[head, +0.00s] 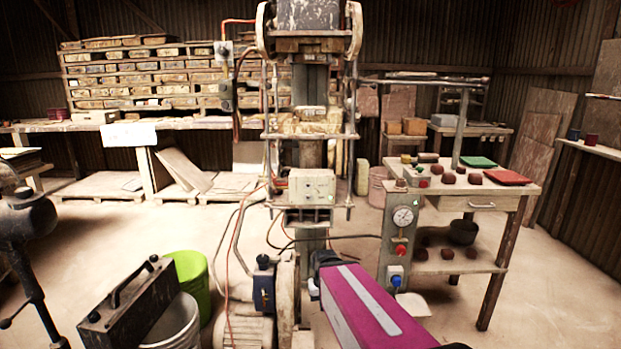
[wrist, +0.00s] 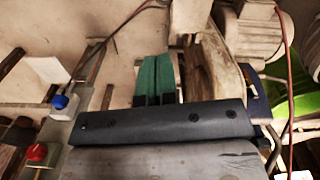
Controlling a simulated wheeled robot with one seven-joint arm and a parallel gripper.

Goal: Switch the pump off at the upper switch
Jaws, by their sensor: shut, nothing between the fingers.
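A grey upright panel (head: 391,235) stands right of the press in the head view. It carries a round gauge (head: 403,216), a red knob (head: 400,250) below it and a blue knob (head: 396,281) lower down. The red knob (wrist: 37,152) and blue knob (wrist: 60,102) also show at the left of the wrist view. Two small switch boxes, an upper one (head: 223,50) and a lower one (head: 226,90), hang left of the press. I cannot tell which is the pump's upper switch. My gripper's green fingers (wrist: 153,78) are together and empty, apart from the knobs.
The press (head: 310,125) stands in the middle, with a motor (head: 245,325) at its foot. A wooden bench (head: 480,200) stands at the right. A green bucket (head: 190,275) and a black case (head: 130,305) are at lower left. Hoses and cables hang around the press.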

